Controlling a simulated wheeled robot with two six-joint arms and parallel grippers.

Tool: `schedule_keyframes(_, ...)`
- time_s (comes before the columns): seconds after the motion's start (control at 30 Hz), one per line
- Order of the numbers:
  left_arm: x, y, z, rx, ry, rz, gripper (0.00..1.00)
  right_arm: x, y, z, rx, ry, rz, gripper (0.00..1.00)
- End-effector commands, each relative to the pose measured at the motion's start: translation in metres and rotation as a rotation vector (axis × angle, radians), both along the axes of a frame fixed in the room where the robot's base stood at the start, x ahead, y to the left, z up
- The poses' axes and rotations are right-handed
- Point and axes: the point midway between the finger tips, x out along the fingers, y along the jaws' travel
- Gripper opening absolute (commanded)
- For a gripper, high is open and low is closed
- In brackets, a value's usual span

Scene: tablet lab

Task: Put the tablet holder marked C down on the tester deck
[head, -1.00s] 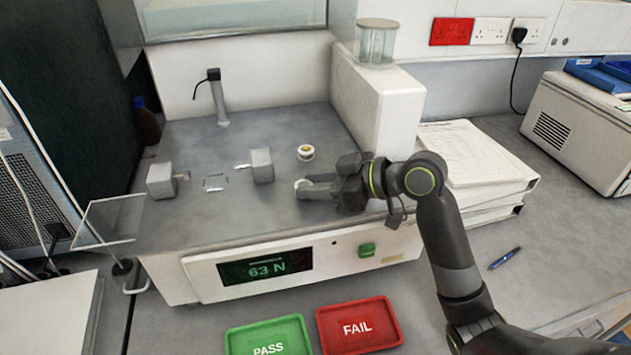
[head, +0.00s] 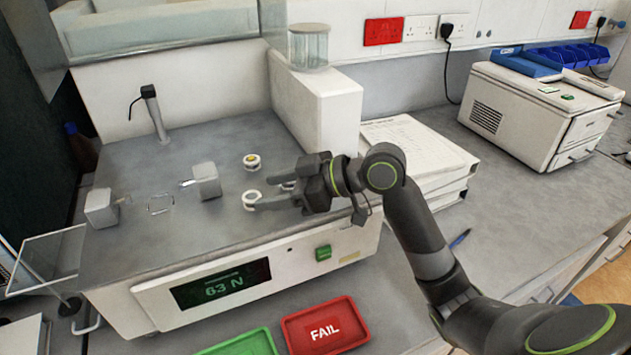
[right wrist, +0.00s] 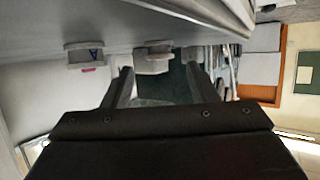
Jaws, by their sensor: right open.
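A small round white holder (head: 250,200) stands on the grey tester deck (head: 225,228), just beyond the fingertips of my right gripper (head: 268,195). I cannot read its mark, so I cannot confirm it is C. The gripper is open and low over the deck, its fingers pointing left. In the right wrist view a pale holder (right wrist: 152,60) shows ahead between the open fingers (right wrist: 157,85). A second holder (head: 252,161) with a yellow top stands further back on the deck. A holder marked A (right wrist: 88,56) shows at left in the wrist view. My left gripper is out of view.
Two grey jaw blocks (head: 206,181) (head: 101,208) stand left on the deck. A white housing with a clear jar (head: 308,47) rises behind my gripper. The green tray (head: 243,343) and red FAIL tray (head: 324,328) lie in front. Papers (head: 415,145) are stacked at right.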

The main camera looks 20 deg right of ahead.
Motion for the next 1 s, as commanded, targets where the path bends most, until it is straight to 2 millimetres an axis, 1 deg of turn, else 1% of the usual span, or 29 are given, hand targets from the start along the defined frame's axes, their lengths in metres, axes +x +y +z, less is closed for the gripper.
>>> schedule_keyframes(0.1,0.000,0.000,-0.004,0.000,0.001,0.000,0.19,-0.008,-0.013,0.004,-0.005,-0.003,-0.002,0.53)
schedule_keyframes(0.6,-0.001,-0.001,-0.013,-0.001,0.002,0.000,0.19,-0.037,-0.053,0.024,-0.005,0.000,-0.001,0.53)
schedule_keyframes(0.8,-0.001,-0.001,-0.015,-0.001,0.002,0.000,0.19,-0.045,-0.065,0.030,-0.004,0.000,-0.001,0.53)
schedule_keyframes(1.0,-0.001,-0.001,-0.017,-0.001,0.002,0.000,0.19,-0.049,-0.070,0.034,-0.001,0.001,0.000,0.53)
